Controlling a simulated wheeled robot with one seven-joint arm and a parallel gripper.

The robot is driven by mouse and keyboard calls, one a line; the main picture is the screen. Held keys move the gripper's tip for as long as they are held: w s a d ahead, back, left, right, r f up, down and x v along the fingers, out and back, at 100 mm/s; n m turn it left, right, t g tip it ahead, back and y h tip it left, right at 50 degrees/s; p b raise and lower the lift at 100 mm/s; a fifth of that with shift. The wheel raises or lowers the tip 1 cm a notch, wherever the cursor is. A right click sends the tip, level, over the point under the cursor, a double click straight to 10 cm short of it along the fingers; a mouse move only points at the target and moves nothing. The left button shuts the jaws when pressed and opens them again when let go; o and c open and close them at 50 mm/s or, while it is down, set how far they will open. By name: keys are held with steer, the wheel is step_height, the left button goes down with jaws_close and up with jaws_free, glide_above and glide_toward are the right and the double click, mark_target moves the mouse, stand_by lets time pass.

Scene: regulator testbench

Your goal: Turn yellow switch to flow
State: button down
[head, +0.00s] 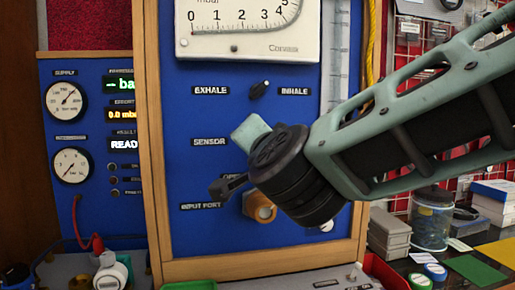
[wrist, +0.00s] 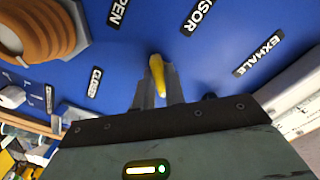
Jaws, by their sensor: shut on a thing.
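The yellow switch (wrist: 157,73) stands out from the blue panel in the wrist view, between the two fingers of my gripper (wrist: 156,92). My gripper is shut on it. The "SENSOR" label (wrist: 197,17) lies beyond the switch; it also shows in the head view (head: 209,142). In the head view my wrist and gripper body cover the spot beside that label, so the switch and fingertips are hidden there. I cannot read a "flow" label in either view, so I cannot tell the switch's exact setting.
A black switch (head: 260,90) sits between "EXHALE" and "INHALE" above my wrist. An orange-brown port (head: 260,208) protrudes just below my wrist; it is large in the wrist view (wrist: 55,22). A wooden frame (head: 155,150) edges the panel. Gauges (head: 65,100) stand at left.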

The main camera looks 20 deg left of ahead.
stand_by(0.3)
steer(key=c, duration=1.5)
jaws_free()
steer(key=shift+o, duration=0.2)
steer(key=shift+s+d, duration=0.1)
steer(key=b+v, duration=0.3)
steer(key=v, duration=1.4)
steer(key=shift+s, duration=0.1)
steer(key=s+d+f+n+g+h+p, duration=0.15)
steer(key=f+n+g, duration=0.25)
steer(key=f, duration=0.4)
steer(key=d+f+n+g, duration=0.2)
steer(key=f+n+g, duration=0.25)
steer(key=f, duration=0.35)
steer(key=s+d+f+n+g+h, duration=0.1)
steer(key=s+d+f+g+h, duration=0.2)
steer(key=d+f, duration=0.3)
steer(key=s+d+f+n+g+h+p, duration=0.1)
steer(key=s+d+f+g+h, duration=0.2)
steer(key=d, duration=1)
step_height(320, 180, down, 3)
steer(key=shift+s+r+g+h, duration=0.1)
steer(key=shift+s+g+h, duration=0.25)
steer(key=shift+h, duration=0.4)
